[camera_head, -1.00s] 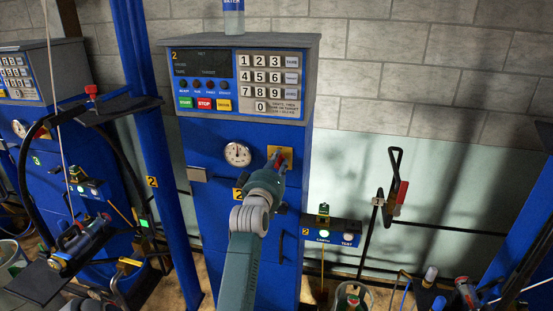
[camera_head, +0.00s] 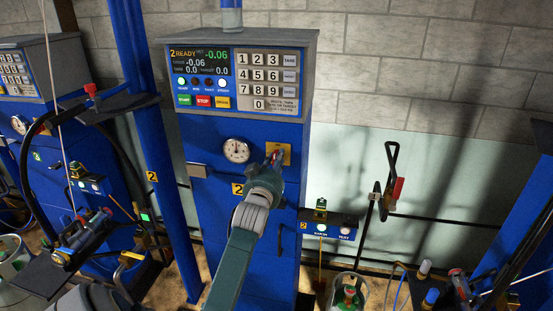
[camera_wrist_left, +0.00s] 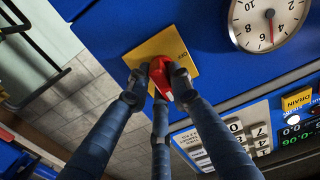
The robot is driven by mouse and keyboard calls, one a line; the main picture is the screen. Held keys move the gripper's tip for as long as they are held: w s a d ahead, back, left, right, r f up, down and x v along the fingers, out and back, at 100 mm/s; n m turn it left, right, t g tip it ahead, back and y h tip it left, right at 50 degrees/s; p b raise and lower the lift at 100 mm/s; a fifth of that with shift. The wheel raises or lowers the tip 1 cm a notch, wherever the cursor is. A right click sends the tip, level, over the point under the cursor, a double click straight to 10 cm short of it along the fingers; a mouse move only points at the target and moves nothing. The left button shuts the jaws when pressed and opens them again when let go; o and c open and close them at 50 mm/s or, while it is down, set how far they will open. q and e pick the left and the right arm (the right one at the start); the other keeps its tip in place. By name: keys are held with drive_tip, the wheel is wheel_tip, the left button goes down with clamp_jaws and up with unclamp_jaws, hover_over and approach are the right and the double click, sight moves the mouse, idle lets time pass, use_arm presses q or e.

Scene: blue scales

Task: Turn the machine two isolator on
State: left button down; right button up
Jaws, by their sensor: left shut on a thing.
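The machine two isolator is a red knob (camera_head: 275,156) on a yellow plate (camera_head: 286,149), on the blue front of machine two, right of the round gauge (camera_head: 236,151). My left gripper (camera_head: 270,168) reaches up from below to the knob and partly hides it. In the left wrist view its fingers (camera_wrist_left: 160,80) are closed around the red knob (camera_wrist_left: 161,77) in front of the yellow plate (camera_wrist_left: 166,51). Machine two's display (camera_head: 200,61) is lit and reads "2 READY" with -0.06. My right gripper does not show.
The keypad (camera_head: 266,76) and the green, red and yellow buttons sit above the gauge. A blue post (camera_head: 150,150) stands left of machine two. A small box with lights (camera_head: 332,229) is at its lower right. Machine three (camera_head: 45,180) is further left.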

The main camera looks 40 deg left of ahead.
use_arm(q)
drive_tip(key=shift+r, duration=0.1)
idle(0.4)
drive_tip(key=c, duration=1.7)
unclamp_jaws()
drive_tip(key=shift+o, duration=0.8)
drive_tip(key=shift+w, duration=0.1)
drive_tip(key=v, duration=1.2)
